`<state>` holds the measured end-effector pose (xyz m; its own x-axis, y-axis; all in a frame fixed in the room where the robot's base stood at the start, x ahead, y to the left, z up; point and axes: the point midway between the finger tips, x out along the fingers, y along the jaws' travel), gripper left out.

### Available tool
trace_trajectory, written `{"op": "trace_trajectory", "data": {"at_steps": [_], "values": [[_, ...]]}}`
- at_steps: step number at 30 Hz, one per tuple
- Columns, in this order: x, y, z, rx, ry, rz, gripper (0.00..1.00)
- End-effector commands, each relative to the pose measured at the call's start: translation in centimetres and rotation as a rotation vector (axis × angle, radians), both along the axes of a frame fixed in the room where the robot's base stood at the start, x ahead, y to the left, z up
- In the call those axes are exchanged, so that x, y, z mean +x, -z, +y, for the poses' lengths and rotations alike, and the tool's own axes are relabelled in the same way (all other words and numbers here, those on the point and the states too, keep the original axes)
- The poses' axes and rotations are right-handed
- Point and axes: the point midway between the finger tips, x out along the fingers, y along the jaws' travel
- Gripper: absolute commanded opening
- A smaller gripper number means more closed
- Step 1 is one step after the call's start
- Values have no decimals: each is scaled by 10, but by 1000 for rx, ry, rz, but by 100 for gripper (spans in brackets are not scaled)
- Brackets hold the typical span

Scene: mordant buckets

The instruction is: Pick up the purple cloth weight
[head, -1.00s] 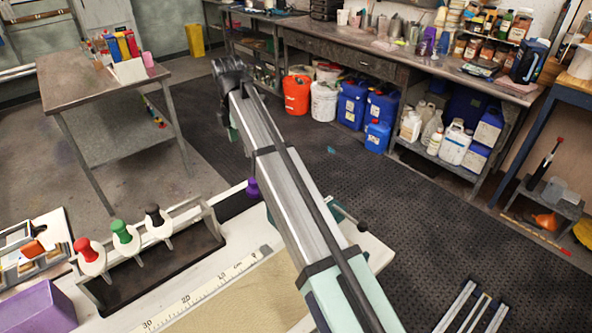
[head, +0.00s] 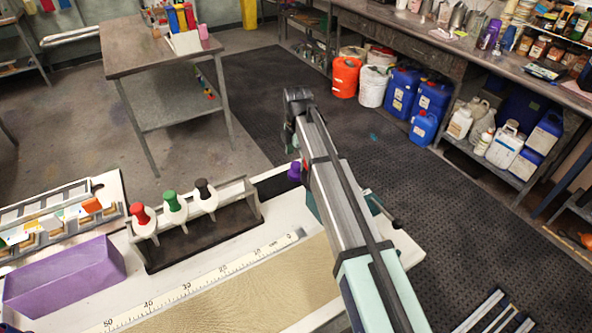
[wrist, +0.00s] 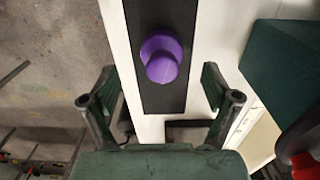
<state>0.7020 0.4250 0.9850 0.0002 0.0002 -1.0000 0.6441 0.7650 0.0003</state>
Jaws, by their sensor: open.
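The purple cloth weight (wrist: 161,57) is a round knob standing on a dark strip with white edges, seen from above in the wrist view. In the head view the purple weight (head: 293,172) shows just left of my arm, partly covered by it. My gripper (wrist: 160,88) is open and empty. Its two fingers stand to the left and right in the wrist view, and the weight lies beyond them, near the middle of the gap. My gripper's fingers cannot be made out in the head view.
A rack (head: 205,232) with red, green and black knobbed pieces stands left of the weight. A dark green shape (wrist: 285,65) is right of the strip in the wrist view.

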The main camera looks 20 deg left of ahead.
Motion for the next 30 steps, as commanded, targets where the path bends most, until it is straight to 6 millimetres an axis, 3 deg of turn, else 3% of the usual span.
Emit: {"op": "trace_trajectory", "data": {"at_steps": [5, 16, 25, 26, 30], "values": [[-2, 8, 0, -1, 0, 2, 87], [-6, 48, 1, -1, 1, 1, 87], [-6, 53, 1, 0, 1, 0, 87], [-6, 53, 1, 0, 1, 0, 80], [-6, 53, 2, 0, 1, 0, 31]]}}
